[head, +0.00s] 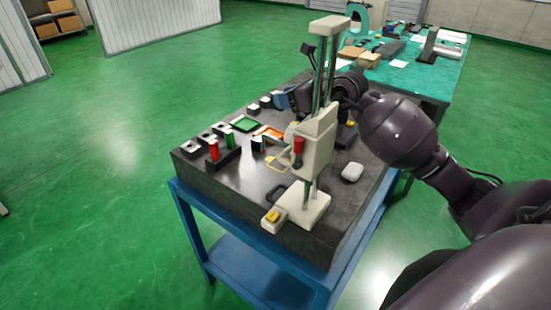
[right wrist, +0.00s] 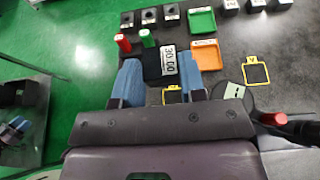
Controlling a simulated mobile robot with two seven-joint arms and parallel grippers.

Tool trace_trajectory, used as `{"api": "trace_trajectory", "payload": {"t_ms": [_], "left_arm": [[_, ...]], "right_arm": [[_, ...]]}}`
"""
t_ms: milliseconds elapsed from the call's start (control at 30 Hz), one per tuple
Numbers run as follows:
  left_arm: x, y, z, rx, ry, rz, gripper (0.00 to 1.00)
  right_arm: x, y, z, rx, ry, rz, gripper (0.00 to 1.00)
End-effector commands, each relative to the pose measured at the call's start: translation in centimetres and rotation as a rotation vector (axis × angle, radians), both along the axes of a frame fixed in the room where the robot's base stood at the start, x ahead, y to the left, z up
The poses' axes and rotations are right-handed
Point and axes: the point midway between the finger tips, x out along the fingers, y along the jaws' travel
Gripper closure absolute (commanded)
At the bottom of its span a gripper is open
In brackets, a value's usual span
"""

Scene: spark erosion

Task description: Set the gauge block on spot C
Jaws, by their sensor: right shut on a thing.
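In the right wrist view the gauge block (right wrist: 169,61), with a pale face marked 30.00, shows between the blue fingers of my right gripper (right wrist: 160,72), which is shut on it. A dark piece lies against its left side. In the head view the right gripper (head: 283,98) is over the far part of the dark plate; the block cannot be made out there. Yellow-outlined spots show: one at the right (right wrist: 256,73), one partly hidden behind the fingers (right wrist: 172,96). Their letters are not clearly readable. My left gripper (right wrist: 14,131) seems to show small at the left edge.
A tall height gauge (head: 316,145) stands on the dark plate (head: 345,205), close to my right arm. Green (right wrist: 202,20) and orange (right wrist: 208,56) trays, red (right wrist: 122,43) and green (right wrist: 147,39) cylinders and several dark blocks (right wrist: 149,16) stand around. A white mouse-like object (head: 352,172) lies right.

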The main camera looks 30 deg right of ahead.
Motion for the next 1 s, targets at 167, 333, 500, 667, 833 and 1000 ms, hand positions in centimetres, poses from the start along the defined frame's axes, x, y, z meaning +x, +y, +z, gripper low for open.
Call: {"api": "trace_trajectory", "payload": {"t_ms": [167,333,500,667,833,1000], "left_arm": [[0.0,0.0,0.2,0.0,0.0,0.0,0.57],[0.0,0.0,0.2,-0.001,0.0,-0.001,0.57],[0.0,0.0,0.1,-0.001,0.0,0.0,0.57],[0.0,-0.1,-0.2,-0.001,0.001,0.0,0.57],[0.0,-0.1,-0.3,-0.001,0.001,0.0,0.57],[0.1,-0.1,-0.5,-0.001,0.0,0.0,0.57]], "right_arm": [[0.0,0.0,-3.6,0.005,0.004,-0.001,1.0],[0.0,0.0,-7.3,0.004,0.003,-0.002,1.0],[-0.1,0.0,-11.0,0.003,0.004,-0.002,1.0],[0.0,0.0,-13.7,0.002,0.001,-0.001,1.0],[0.0,0.0,-14.8,0.001,-0.001,0.0,1.0],[0.0,0.0,-16.0,0.002,0.001,-0.002,1.0]]}}
